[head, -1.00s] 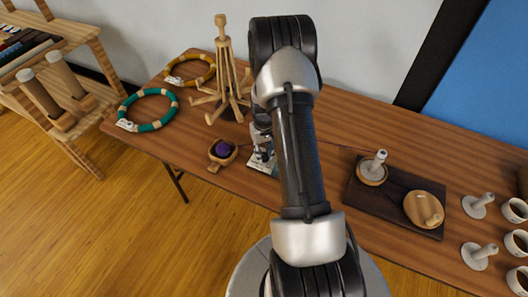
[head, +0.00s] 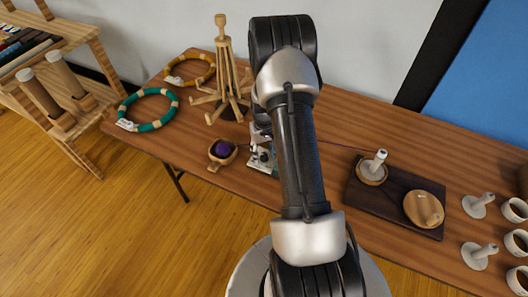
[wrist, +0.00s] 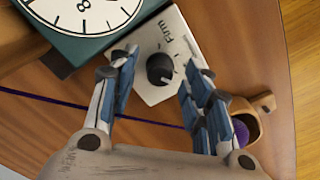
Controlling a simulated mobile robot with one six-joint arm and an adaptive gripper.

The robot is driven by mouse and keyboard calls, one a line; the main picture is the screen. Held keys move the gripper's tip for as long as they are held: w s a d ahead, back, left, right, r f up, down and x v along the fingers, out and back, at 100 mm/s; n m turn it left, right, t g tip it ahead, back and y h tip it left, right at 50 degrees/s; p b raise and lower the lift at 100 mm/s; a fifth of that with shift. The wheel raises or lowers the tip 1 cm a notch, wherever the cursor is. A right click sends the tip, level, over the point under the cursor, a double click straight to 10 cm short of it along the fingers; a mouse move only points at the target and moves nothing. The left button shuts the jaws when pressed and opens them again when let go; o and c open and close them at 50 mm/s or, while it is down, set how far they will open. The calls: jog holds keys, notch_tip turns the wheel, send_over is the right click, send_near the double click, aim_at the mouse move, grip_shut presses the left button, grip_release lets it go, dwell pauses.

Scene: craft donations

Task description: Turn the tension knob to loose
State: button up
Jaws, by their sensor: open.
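The tension knob (wrist: 160,69) is a small round black knob on a pale grey plate (wrist: 150,92) in the wrist view. The word "Firm" is printed beside it, with tick marks around it. In the head view the plate (head: 261,161) shows small behind my arm, and my gripper is mostly hidden there.
A green box with a white dial (wrist: 90,15) adjoins the plate. A wooden bowl (wrist: 247,115) with purple yarn stands close to my right finger. A purple strand crosses the table. A wooden stand (head: 222,75) and a dark board (head: 360,198) are farther off.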

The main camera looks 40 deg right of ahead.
notch_tip(320, 180, up, 12)
dwell(0.6)
dwell(0.4)
jog(key=s+a+r+n+t, duration=0.1)
jog(key=s+a+r, duration=0.1)
jog(key=a+r, duration=0.7)
jog(key=s+a+r+n+t, duration=0.1)
jog(key=s+a+r, duration=0.2)
jog(key=a+r, duration=0.55)
jog(key=s+a+r+n+t, duration=0.1)
jog(key=s+a+r, duration=0.2)
jog(key=s, duration=0.4)
jog(key=s+a+r+n+t, duration=0.1)
jog(key=s+a+r, duration=0.2)
jog(key=s+a, duration=0.3)
jog(key=shift+s+a+r+n+t, duration=0.25)
jog(key=shift+s+r+n+t, duration=0.05)
jog(key=shift+s, duration=0.7)
jog(key=shift+c, duration=0.4)
